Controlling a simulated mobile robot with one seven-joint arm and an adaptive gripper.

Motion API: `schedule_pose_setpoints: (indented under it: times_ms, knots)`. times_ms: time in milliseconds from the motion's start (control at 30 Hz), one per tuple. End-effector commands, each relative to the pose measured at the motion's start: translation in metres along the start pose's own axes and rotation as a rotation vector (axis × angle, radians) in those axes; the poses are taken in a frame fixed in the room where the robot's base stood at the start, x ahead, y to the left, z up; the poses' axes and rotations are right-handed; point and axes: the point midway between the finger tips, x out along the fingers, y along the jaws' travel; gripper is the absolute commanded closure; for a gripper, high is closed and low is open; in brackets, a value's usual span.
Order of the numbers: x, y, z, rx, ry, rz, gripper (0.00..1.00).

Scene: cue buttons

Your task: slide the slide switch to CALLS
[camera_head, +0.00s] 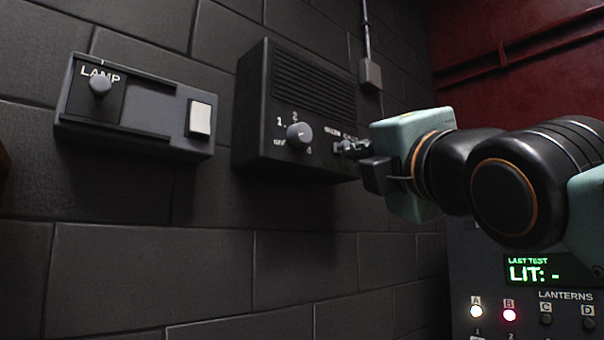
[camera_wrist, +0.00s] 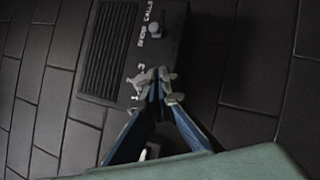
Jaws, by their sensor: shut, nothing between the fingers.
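A dark wall box (camera_head: 258,110) carries a small slide switch at its lower right. In the wrist view the switch's grey knob (camera_wrist: 155,31) sits beside two words, the second reading CALLS and the first looking like SHOW. The knob is nearer the first word. In the head view the switch area is small and partly hidden by my gripper (camera_head: 356,150). My gripper also shows in the wrist view (camera_wrist: 170,87), its fingertips together and empty. There they are beside the box's rotary dial (camera_wrist: 143,79), apart from the slide knob; contact with the dial cannot be told.
The rotary dial (camera_head: 298,135) has numbered marks and lies left of my gripper. A LAMP panel (camera_head: 145,92) with a round knob and a white rocker is further left. A lantern console (camera_head: 535,300) stands at the lower right. The wall below the boxes is clear.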

Motion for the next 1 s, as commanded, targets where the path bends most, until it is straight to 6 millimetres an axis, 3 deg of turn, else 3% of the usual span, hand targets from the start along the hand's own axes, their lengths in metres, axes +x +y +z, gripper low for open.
schedule_pose_setpoints:
  times_ms: [167,600,1000]
  knots:
    - [0.018,0.000,0.000,0.000,0.000,-0.003,1.00]
    - [0.102,0.002,0.000,0.000,0.001,-0.003,1.00]
    - [0.124,0.002,0.025,0.002,0.002,0.000,1.00]
